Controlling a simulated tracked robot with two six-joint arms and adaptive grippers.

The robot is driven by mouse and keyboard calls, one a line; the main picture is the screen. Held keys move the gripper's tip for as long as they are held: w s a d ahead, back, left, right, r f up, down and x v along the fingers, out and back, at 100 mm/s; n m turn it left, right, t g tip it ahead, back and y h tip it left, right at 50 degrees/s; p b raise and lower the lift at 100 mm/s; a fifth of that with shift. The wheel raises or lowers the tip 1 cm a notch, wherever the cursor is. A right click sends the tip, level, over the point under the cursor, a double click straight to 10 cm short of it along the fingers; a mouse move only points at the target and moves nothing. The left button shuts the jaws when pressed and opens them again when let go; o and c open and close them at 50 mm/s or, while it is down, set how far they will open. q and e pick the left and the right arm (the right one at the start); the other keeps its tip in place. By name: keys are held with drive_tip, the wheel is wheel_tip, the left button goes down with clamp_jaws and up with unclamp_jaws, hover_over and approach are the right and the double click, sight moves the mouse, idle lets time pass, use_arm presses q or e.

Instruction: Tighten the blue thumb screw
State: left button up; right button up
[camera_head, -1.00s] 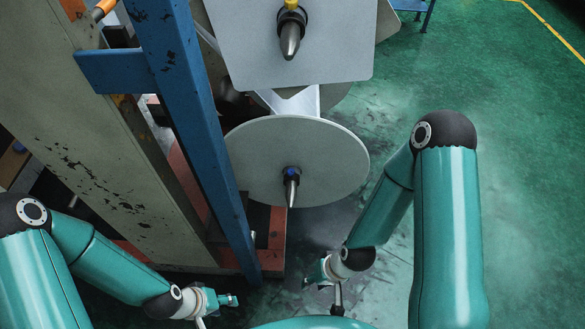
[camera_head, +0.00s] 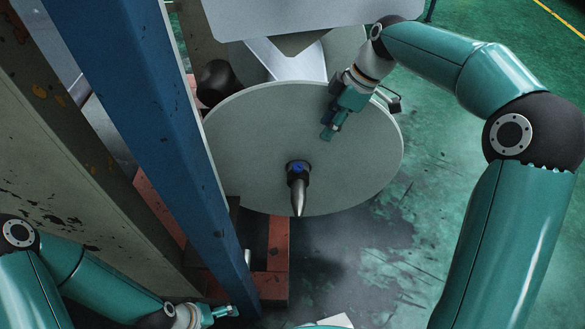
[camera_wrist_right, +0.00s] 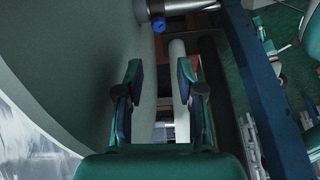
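The blue thumb screw (camera_head: 298,167) sits on the dark collar of a pointed metal spindle (camera_head: 298,195) at the middle of a large round grey disc (camera_head: 240,145). In the right wrist view the blue screw (camera_wrist_right: 158,25) shows at the top, beyond the fingers. My right gripper (camera_head: 328,132) is in front of the disc, above and to the right of the screw and apart from it. Its two fingers (camera_wrist_right: 160,80) stand apart with nothing between them. My left gripper (camera_head: 228,311) is low at the left, far from the screw; its finger opening is too small to tell.
A blue post (camera_head: 150,120) stands left of the disc. A grey plate (camera_head: 300,14) is above it. A red base (camera_head: 278,240) lies below. The green floor (camera_head: 430,235) is open at the right.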

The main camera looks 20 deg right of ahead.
sight(298, 166)
use_arm(q)
wheel_tip(298, 166, down, 6)
drive_tip(key=b, duration=0.5)
drive_tip(key=shift+w+d+f+b, duration=0.2)
drive_tip(key=shift+w+b, duration=0.2)
use_arm(e)
drive_tip(key=shift+n, duration=0.4)
drive_tip(key=x, duration=1.5)
drive_tip(key=shift+w+a+f, duration=0.15)
drive_tip(key=shift+w+f, duration=0.05)
drive_tip(key=shift+w, duration=0.1)
clamp_jaws()
